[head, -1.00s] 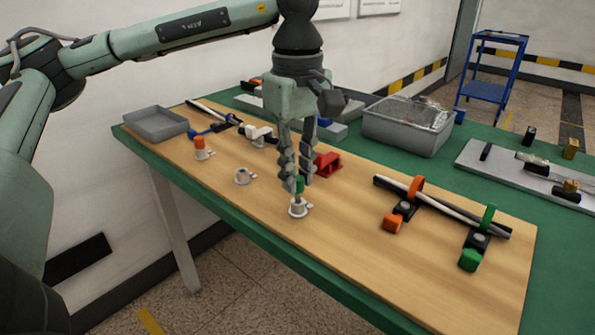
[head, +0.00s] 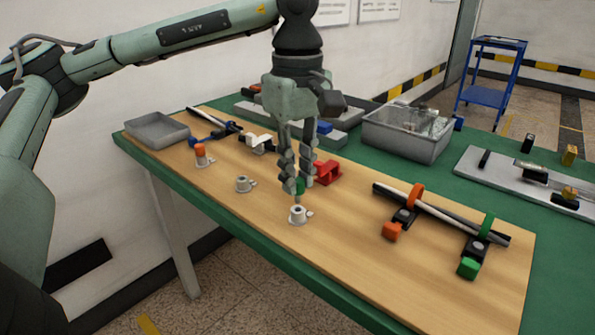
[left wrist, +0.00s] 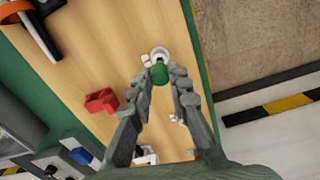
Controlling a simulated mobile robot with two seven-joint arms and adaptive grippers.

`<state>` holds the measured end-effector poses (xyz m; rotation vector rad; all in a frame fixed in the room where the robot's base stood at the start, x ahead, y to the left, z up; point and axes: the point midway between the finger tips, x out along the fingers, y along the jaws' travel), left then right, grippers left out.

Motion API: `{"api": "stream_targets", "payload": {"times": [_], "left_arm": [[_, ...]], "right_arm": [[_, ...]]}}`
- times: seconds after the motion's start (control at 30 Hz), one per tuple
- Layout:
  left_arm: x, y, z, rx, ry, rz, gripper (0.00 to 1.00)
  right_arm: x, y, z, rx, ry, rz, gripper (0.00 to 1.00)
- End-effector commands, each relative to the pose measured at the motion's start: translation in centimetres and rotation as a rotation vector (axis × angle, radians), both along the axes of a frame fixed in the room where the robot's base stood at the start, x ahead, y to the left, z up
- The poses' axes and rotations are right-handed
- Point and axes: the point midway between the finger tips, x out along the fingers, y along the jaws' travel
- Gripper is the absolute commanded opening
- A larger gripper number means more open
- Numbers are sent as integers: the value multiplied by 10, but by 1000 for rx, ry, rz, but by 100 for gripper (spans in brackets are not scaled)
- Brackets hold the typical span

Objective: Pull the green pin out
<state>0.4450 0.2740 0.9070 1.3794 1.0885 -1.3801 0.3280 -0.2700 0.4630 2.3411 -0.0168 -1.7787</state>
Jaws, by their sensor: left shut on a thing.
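The green pin (head: 299,186) is held between the fingertips of my left gripper (head: 297,188), which is shut on its green head. The pin is upright above a white socket (head: 297,216) on the wooden board. The head stands clear above the socket rim; I cannot tell whether the pin's lower end is still inside. In the left wrist view the green pin head (left wrist: 159,74) sits between the fingertips, with the white socket (left wrist: 160,54) just beyond it. My right gripper is not in view.
An empty white socket (head: 243,184) and an orange pin (head: 200,150) in another socket stand to the left. A red bracket (head: 327,172) is close behind the gripper. Clamped rods (head: 440,211) lie to the right. A grey bin (head: 405,140) stands behind.

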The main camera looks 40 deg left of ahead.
Motion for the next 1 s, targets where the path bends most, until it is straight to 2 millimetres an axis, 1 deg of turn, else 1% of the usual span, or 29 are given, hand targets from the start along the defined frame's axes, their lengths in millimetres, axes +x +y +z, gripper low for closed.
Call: {"api": "stream_targets", "payload": {"times": [0.17, 0.6, 0.7, 1.0], "left_arm": [[0, 0, 7, 0, 1, 0, 0], [0, 0, 33, 0, 1, 0, 0], [0, 0, 35, -1, 0, 0, 0], [0, 0, 34, 0, 1, -4, 0]], "right_arm": [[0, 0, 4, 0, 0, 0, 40], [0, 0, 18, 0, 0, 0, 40], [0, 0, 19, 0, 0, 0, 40], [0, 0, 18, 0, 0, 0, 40]]}}
